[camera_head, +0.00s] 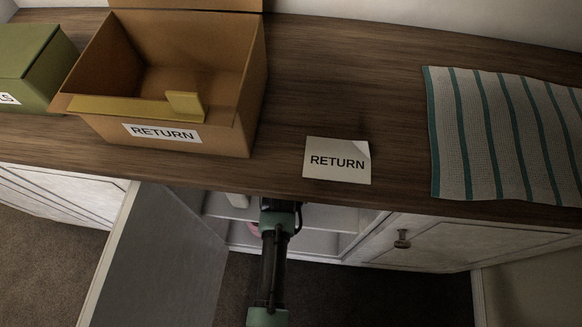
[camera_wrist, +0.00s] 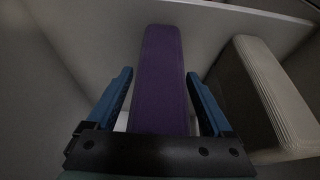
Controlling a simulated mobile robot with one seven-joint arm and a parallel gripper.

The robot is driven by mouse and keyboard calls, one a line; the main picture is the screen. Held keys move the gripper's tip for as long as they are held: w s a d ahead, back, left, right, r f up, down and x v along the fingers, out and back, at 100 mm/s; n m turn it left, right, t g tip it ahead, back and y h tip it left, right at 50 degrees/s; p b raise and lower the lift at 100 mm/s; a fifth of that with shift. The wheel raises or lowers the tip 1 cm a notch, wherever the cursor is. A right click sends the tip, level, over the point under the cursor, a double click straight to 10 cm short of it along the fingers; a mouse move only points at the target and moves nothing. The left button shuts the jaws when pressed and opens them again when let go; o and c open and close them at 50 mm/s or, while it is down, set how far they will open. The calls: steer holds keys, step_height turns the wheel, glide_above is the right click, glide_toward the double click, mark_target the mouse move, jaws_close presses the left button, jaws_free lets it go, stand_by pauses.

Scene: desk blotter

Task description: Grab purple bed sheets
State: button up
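The purple bed sheets (camera_wrist: 160,80) show in the wrist view as a narrow, upright folded stack inside a cabinet. My gripper (camera_wrist: 160,85) is open, with one blue finger on each side of the purple sheets. Gaps show between the fingers and the sheets, wider on the left than on the right. In the head view, my arm reaches into the open cabinet under the counter, and the gripper and the purple sheets are hidden there.
A beige folded stack (camera_wrist: 272,95) stands right of the purple one. The open cabinet door (camera_head: 165,260) is left of my arm. On the counter are an open cardboard box (camera_head: 240,110), a RETURN note (camera_head: 337,172), a striped cloth (camera_head: 505,135) and a green box (camera_head: 30,65).

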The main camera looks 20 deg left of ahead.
jaws_close()
steer(key=shift+r, duration=0.1)
steer(key=shift+w+r, duration=0.1)
steer(key=shift+r, duration=0.05)
stand_by(0.3)
